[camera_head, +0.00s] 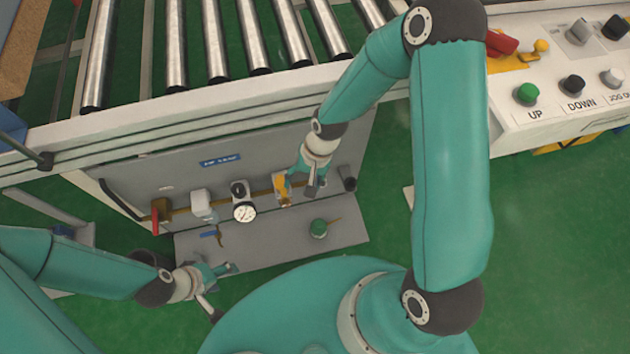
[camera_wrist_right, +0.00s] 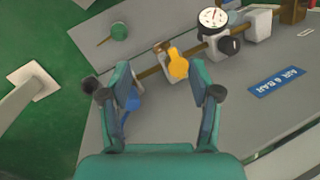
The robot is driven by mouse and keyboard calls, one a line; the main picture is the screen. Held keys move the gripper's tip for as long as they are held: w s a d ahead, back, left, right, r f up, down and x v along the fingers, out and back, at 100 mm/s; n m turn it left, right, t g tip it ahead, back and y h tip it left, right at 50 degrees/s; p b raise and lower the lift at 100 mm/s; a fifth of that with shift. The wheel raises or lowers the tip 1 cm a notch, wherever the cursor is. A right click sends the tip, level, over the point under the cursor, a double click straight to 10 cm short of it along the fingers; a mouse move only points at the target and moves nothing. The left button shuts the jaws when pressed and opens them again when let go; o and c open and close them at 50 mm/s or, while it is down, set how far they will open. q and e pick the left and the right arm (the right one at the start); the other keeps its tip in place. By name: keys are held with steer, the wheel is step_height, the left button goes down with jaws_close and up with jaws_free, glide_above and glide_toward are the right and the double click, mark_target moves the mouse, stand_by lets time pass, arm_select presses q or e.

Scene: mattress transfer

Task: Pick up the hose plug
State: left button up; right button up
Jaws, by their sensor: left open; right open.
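No part is marked as the hose plug, and I cannot tell which one it is. A green round piece with a thin brass stem (camera_head: 318,228) lies on the grey lower plate; the right wrist view shows it at upper left (camera_wrist_right: 119,32). A blue piece (camera_wrist_right: 131,103) sits by the left finger in that view. My right gripper (camera_head: 302,188) is open at the panel's pipe; in its wrist view (camera_wrist_right: 161,76) a yellow-handled fitting (camera_wrist_right: 177,65) appears between the fingers, contact unclear. My left gripper (camera_head: 218,287) is open and empty below the plate's left part.
The grey panel carries a pipe with a red-handled valve (camera_head: 156,216), a white unit (camera_head: 201,204), a gauge (camera_head: 244,212) and a black end piece (camera_head: 347,178). A small blue and brass piece (camera_head: 210,234) is below.

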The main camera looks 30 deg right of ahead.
steer(key=w+d+r+m+h+b, duration=0.2)
steer(key=w+d+m+h+b, duration=0.1)
steer(key=w+d+m+b, duration=0.55)
steer(key=shift+n, duration=0.65)
steer(key=f+b, duration=0.1)
steer(key=f, duration=0.4)
steer(key=f+b, duration=0.2)
steer(key=f, duration=0.3)
steer(key=s+f+b, duration=0.1)
steer(key=f, duration=0.5)
steer(key=shift+d+f+b, duration=0.1)
steer(key=shift+d+b, duration=0.1)
steer(key=shift+b, duration=0.2)
arm_select(q)
step_height(320, 180, down, 16)
steer(key=shift+f, duration=0.15)
arm_select(e)
jaws_close()
